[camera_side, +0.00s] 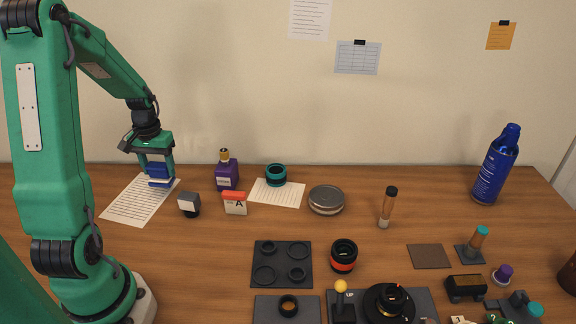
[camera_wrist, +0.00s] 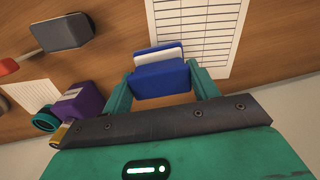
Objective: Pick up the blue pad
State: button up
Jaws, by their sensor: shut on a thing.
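The blue pad (camera_side: 159,172) is a small blue block with a white layer, held between the fingers of my green gripper (camera_side: 159,163). In the side view it is at the left, over or at the lined sheet (camera_side: 137,203); I cannot tell whether it touches the sheet. In the wrist view the pad (camera_wrist: 161,78) sits between the two green fingers of my gripper (camera_wrist: 161,88), with its white layer on the far side. The gripper is shut on it. The fingers partly cover its sides.
A teal ring (camera_side: 276,175) and a round tin (camera_side: 326,200) are farther right. A black tray (camera_side: 282,263) lies nearer the front.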

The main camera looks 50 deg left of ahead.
jog(key=w+d+r, duration=0.3)
jog(key=d+r, duration=0.4)
jog(key=d, duration=0.4)
jog(key=shift+r, duration=0.15)
jog(key=shift+d, duration=0.1)
jog(key=shift+w, duration=0.15)
